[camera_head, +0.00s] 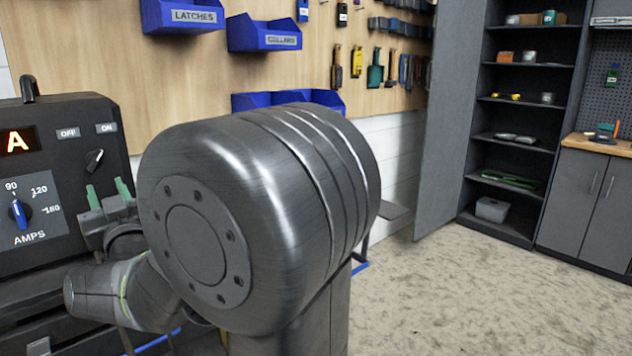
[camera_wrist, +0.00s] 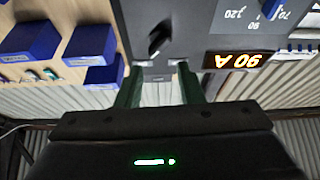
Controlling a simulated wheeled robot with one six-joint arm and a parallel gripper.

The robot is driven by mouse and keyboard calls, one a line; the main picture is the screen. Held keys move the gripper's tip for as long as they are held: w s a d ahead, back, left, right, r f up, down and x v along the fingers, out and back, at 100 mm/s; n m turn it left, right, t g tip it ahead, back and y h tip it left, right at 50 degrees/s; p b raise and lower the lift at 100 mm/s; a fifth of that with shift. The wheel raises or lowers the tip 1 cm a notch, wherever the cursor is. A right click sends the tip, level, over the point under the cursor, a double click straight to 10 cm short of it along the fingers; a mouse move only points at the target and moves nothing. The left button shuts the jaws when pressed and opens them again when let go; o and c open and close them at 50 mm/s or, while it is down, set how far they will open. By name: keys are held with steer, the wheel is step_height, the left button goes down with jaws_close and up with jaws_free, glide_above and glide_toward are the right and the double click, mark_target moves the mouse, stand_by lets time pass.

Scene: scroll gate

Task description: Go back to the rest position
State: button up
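My gripper (camera_head: 108,190) is in front of the black welder panel (camera_head: 70,135), just below its OFF/ON switch (camera_head: 94,160). The switch lever tilts to the upper right, toward ON. In the wrist view, which is upside down, the two green fingers of my gripper (camera_wrist: 159,84) stand apart with nothing between them. The switch (camera_wrist: 160,40) lies beyond their tips, apparently clear of them. The lit display (camera_wrist: 235,60) reads 90 A. The blue amps knob (camera_head: 19,212) points near 90. My large arm joint hides the middle of the head view.
Blue bins (camera_head: 265,35) and hanging tools (camera_head: 375,70) are on the wooden wall board. A grey door (camera_head: 445,130) and dark shelves (camera_head: 510,185) stand at the right, beside a cabinet (camera_head: 590,200). The floor (camera_head: 460,300) at the lower right is clear.

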steer(key=shift+v, duration=2.55)
